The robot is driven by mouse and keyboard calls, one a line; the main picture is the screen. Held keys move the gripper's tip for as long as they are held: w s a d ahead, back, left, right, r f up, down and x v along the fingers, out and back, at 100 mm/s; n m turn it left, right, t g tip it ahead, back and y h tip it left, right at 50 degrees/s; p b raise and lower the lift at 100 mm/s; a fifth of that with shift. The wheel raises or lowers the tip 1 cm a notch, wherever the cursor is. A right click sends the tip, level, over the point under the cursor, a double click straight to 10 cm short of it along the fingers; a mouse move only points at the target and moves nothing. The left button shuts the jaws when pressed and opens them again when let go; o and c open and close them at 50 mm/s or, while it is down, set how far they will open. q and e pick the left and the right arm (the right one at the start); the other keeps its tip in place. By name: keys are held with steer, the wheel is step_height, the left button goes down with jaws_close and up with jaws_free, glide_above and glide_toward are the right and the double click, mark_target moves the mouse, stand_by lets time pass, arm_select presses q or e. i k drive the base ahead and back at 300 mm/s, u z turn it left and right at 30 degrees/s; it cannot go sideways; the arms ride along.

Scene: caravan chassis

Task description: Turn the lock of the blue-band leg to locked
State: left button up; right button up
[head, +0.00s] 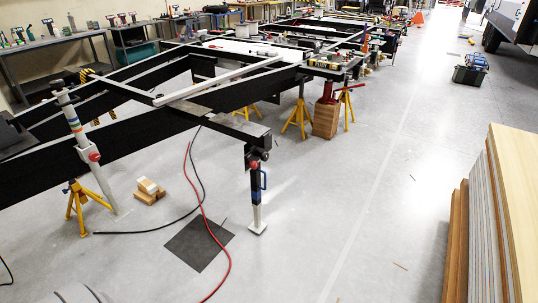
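A corner leg (256,195) hangs near the front right corner of the chassis, with a blue part and a blue loop handle on its tube. Its pale foot (257,228) is at the floor. A red knob (254,165) sits high on this leg, below a dark bracket; whether it is locked is too small to tell. A second, whitish leg (82,138) with coloured bands and a red knob (94,156) stands at the left, slightly tilted. Neither of my grippers shows in the head view.
The black chassis frame (130,136) stands on yellow stands (298,118). A red hose (205,215), a black cable and a dark mat (199,243) lie on the floor. Wooden blocks (149,190) sit at left. Stacked panels (500,220) stand at right.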

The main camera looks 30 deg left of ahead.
mark_target(254, 165)
steer(key=i, duration=3.7)
steer(key=u, duration=2.35)
